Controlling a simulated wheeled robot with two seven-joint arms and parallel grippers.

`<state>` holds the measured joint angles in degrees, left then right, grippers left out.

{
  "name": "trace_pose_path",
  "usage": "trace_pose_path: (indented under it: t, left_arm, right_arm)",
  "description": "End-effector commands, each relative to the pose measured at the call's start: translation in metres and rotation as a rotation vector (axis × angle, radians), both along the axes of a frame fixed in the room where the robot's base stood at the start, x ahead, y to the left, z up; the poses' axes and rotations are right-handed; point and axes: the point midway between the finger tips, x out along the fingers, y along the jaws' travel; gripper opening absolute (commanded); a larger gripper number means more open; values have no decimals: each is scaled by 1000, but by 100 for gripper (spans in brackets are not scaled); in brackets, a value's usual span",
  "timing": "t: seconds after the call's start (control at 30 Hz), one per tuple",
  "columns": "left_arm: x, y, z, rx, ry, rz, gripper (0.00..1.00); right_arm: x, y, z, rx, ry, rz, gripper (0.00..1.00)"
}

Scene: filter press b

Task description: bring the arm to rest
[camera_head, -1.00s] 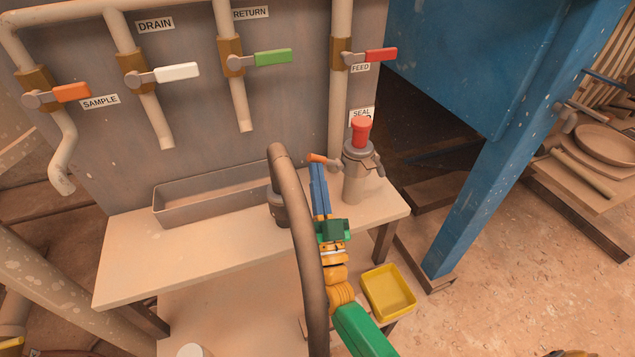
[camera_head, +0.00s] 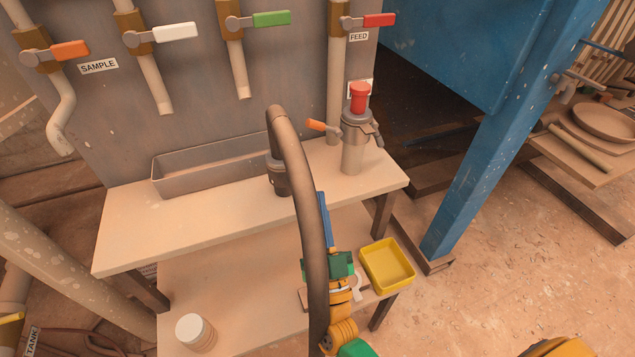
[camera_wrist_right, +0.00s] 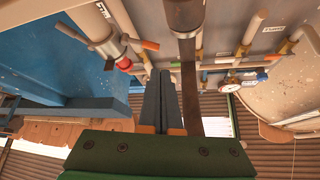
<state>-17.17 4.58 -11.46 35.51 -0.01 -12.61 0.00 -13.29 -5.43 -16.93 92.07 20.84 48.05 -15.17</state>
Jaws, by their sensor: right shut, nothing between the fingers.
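My right gripper (camera_head: 323,198) has blue fingers and a green body. It is in front of the bench, partly behind the thick brown hose (camera_head: 303,180). In the right wrist view its fingers (camera_wrist_right: 160,76) are pressed together with nothing between them. It is apart from the grey cylinder with the red cap (camera_head: 359,98), which stands upright on the upper shelf. My left gripper is not in view.
A grey trough (camera_head: 215,168) and the hose's end stand on the upper shelf (camera_head: 150,235). A yellow tray (camera_head: 388,266) and a white-lidded jar (camera_head: 194,332) are lower. Valve handles line the panel above.

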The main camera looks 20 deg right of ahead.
Motion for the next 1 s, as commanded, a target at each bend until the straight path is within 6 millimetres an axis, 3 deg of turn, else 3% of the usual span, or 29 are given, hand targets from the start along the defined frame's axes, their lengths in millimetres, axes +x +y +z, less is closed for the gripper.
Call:
trace_pose_path:
  t: [0.2, 0.37, 0.47, 0.57, 0.7, 0.8, 1.0]
  left_arm:
    - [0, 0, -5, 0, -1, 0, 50]
    - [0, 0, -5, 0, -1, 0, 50]
    - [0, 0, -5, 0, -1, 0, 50]
    - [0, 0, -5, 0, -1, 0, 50]
    - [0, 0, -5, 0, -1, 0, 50]
    - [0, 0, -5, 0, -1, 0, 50]
    - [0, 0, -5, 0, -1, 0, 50]
  right_arm:
    - [-16, 5, -10, 0, 0, 0, 0]
    - [-10, 11, -15, -23, 59, 46, 0]
    - [4, 29, -41, -106, 270, 181, 0]
    - [3, 43, -85, -211, 571, 316, 0]
    - [-28, 36, -140, -319, 955, 404, 0]
    - [-56, 22, -165, -363, 1173, 420, 0]
    - [-117, -13, -192, -410, 1530, 394, 0]
